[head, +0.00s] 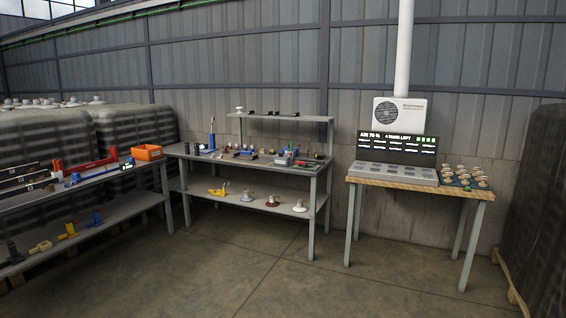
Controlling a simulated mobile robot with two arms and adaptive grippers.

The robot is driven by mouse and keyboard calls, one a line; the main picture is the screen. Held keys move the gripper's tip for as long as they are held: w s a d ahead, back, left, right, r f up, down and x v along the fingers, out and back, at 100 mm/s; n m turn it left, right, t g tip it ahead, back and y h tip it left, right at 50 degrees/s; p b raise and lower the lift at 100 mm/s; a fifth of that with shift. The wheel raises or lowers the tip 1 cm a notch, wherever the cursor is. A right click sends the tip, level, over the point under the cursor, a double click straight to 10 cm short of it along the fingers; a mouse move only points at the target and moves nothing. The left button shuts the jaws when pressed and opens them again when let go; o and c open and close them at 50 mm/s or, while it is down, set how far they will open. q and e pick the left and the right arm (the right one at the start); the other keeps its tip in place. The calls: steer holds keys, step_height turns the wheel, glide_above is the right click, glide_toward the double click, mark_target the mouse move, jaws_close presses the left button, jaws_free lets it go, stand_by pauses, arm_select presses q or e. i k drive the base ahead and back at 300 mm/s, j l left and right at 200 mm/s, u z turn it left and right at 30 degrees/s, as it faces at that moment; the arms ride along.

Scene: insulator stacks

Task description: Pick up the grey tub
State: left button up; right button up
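I cannot make out a grey tub for certain. A small greyish holder (283,161) with coloured pieces sits at the right part of the middle workbench top; it is too small to tell whether it is a tub. The only clear bin is an orange one (148,152) at the right end of the left bench. Neither of my grippers is in view.
The middle workbench (250,171) holds several small tools and parts, with insulators on its lower shelf (255,201). A wooden table (415,184) with a display panel (396,143) stands right. Wrapped stacks flank both sides. The concrete floor (290,270) in front is clear.

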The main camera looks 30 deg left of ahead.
mark_target(277, 162)
steer(key=i+j+u, duration=0.1)
steer(key=i+j, duration=0.3)
steer(key=i+j+u, duration=0.1)
steer(key=i+j, duration=0.3)
steer(key=i+j+u, duration=0.1)
steer(key=i+j, duration=0.25)
steer(key=i, duration=0.2)
steer(key=i+j+u, duration=0.1)
steer(key=i+j, duration=0.2)
steer(key=i, duration=0.15)
steer(key=i+j+u, duration=0.1)
steer(key=i+j, duration=0.2)
steer(key=i, duration=0.2)
steer(key=i+j+u, duration=0.1)
steer(key=i+j, duration=0.15)
steer(key=i, duration=0.2)
steer(key=i+j+u, duration=0.1)
steer(key=i, duration=0.4)
steer(key=i+j+z, duration=0.15)
steer(key=i+j, duration=0.3)
steer(key=i, duration=0.45)
steer(key=i+j+z, duration=0.2)
steer(key=i+j, duration=0.35)
steer(key=i, duration=0.35)
steer(key=i+j+z, duration=0.15)
steer(key=i+j, duration=0.55)
steer(key=i, duration=0.1)
